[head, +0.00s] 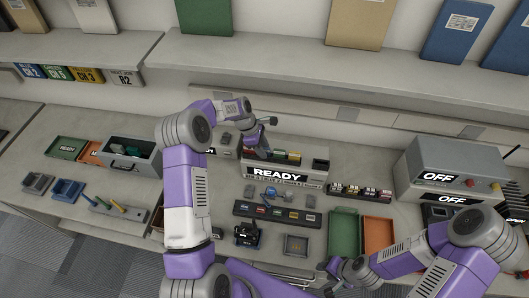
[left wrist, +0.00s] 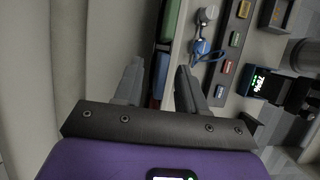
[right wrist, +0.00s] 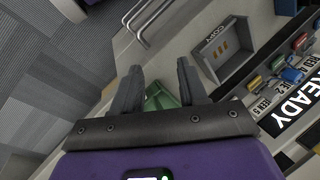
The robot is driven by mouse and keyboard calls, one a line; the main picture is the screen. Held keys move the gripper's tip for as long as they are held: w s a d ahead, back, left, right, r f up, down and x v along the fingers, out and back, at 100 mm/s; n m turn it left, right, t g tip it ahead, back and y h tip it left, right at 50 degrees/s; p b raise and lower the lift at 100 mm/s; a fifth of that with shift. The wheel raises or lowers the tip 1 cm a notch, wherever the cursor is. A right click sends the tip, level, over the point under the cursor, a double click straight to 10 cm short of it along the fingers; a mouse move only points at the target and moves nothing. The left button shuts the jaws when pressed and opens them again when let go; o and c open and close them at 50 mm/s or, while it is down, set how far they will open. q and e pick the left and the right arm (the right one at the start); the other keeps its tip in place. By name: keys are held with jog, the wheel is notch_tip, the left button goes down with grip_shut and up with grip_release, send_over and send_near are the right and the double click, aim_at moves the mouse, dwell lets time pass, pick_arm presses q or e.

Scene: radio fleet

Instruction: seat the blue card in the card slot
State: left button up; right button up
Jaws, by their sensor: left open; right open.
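A blue piece (left wrist: 159,83), perhaps the blue card, stands beside a green one (left wrist: 171,22) beyond and between my left fingertips in the left wrist view. I cannot tell which slot it stands in. My left gripper (head: 262,150) is open over the back left of the grey READY box (head: 285,174) and partly hides its contents. The gap between its fingers (left wrist: 157,78) looks empty. My right gripper (head: 324,276) is open and empty near the front edge. Its fingers also show in the right wrist view (right wrist: 157,82), above a green tray (right wrist: 160,97). The card slot cannot be made out clearly.
A dark strip with several coloured labels (head: 277,213) lies before the READY box. A green tray (head: 343,232) and an orange tray (head: 378,235) lie to its right. Grey OFF units (head: 440,165) stand farther right. A shelf (head: 330,60) overhangs the back.

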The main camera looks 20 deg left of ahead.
pick_arm(q)
jog(key=shift+c, duration=0.4)
grip_shut()
jog(key=shift+r+p, duration=0.6)
jog(key=shift+r, duration=0.25)
notch_tip(320, 180, up, 2)
jog(key=shift+r+p, duration=0.2)
jog(key=shift+p, duration=0.65)
jog(key=s+d, duration=0.2)
jog(key=s, duration=0.6)
jog(key=s+d, duration=0.2)
jog(key=s, duration=0.7)
jog(key=shift+s+d+f+b, duration=0.2)
jog(key=shift+d+f+b, duration=0.05)
jog(key=shift+f+b, duration=0.05)
jog(key=shift+r, duration=0.1)
